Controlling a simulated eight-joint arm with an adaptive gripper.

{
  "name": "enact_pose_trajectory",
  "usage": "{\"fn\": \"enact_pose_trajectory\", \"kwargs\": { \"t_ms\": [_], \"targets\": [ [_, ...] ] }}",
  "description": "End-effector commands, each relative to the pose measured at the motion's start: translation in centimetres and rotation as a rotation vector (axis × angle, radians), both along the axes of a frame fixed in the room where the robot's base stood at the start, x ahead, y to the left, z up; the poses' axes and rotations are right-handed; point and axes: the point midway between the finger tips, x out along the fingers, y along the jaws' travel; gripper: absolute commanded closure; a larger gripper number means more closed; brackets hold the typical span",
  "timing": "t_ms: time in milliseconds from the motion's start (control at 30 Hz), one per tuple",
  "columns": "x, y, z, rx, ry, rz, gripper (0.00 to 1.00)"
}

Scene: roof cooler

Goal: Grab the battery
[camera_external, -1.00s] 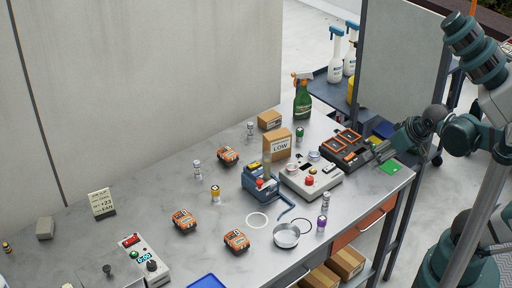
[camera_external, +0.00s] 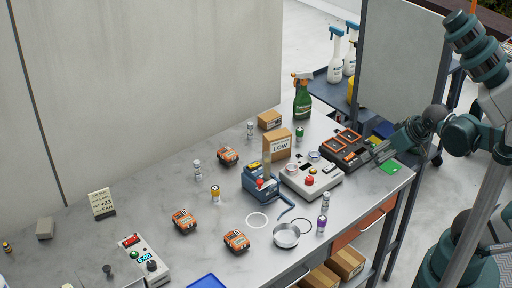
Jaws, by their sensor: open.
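Several orange-and-black battery-like packs lie on the grey metal table (camera_external: 130,215): one at the front left (camera_external: 184,221), one at the front middle (camera_external: 236,240) and one farther back (camera_external: 228,155). I cannot tell which of these is the battery meant. My gripper (camera_external: 382,153) is open above the table's right end, beside a dark dock with orange parts (camera_external: 344,148). It is well apart from the loose packs. Its fingertips are small and hard to make out.
A blue device (camera_external: 260,184) and a grey box with a red button (camera_external: 311,181) stand mid-table. A LOW carton (camera_external: 277,144), a green spray bottle (camera_external: 302,98) and a round metal dish (camera_external: 286,235) are nearby.

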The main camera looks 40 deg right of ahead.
Motion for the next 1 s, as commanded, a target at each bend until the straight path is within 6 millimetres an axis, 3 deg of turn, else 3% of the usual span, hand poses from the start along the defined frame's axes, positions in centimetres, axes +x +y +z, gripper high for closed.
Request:
{"fn": "enact_pose_trajectory", "kwargs": {
  "t_ms": [567, 1000],
  "targets": [
    [0.6, 0.7, 0.5, 0.025, 0.012, -0.02, 0.39],
    [4.5, 5.1, 2.8, 0.18, 0.099, -0.173, 0.39]
  ]
}}
